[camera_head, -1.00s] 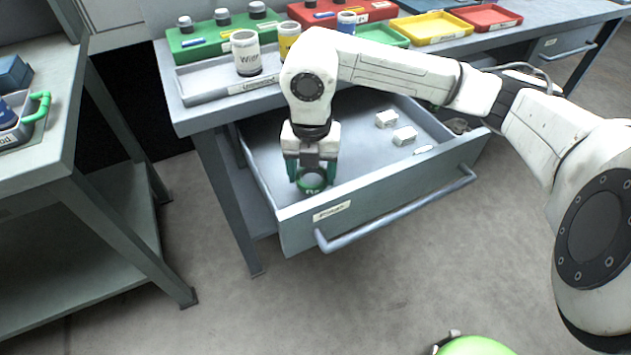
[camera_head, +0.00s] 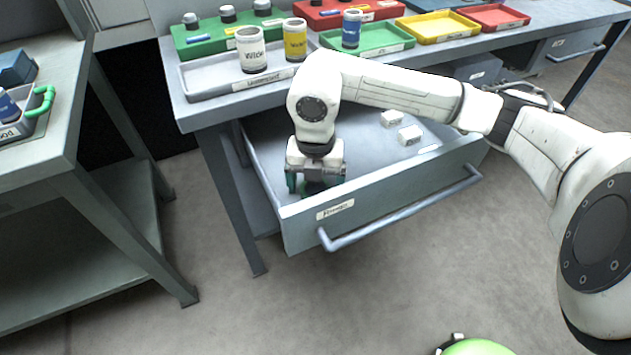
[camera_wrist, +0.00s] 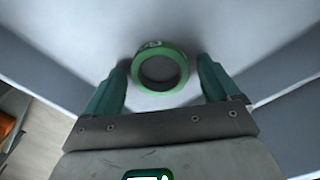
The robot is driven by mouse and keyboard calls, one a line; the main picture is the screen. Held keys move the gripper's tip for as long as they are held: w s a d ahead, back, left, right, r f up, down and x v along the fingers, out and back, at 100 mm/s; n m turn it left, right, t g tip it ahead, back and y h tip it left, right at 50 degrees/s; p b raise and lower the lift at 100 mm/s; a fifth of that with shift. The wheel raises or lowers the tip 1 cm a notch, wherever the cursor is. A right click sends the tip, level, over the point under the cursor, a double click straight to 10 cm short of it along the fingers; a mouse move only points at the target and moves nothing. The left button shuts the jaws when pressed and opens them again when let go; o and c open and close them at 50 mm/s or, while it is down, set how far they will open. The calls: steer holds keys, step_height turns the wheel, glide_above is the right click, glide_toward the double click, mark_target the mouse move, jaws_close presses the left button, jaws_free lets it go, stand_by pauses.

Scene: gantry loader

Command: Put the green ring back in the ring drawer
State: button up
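The green ring (camera_wrist: 137,78) lies flat on the drawer's light floor in the wrist view, between my two green fingers. A gap shows on each side of it, wider on the right. My gripper (camera_wrist: 163,70) is open around the ring and not closed on it. In the head view my gripper (camera_head: 315,185) points down inside the front left part of the open drawer (camera_head: 375,200), behind its labelled front panel. The ring is mostly hidden there by the gripper and the panel.
The bench top above carries a grey tray (camera_head: 215,86) with a white can and a yellow can, a green tray (camera_head: 375,49) with a blue can, and other coloured trays. Another bench (camera_head: 55,110) stands at left.

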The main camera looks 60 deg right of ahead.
mark_target(315, 193)
step_height(315, 193, up, 12)
steer(key=shift+r+p, duration=0.15)
steer(key=shift+p, duration=0.9)
stand_by(1.0)
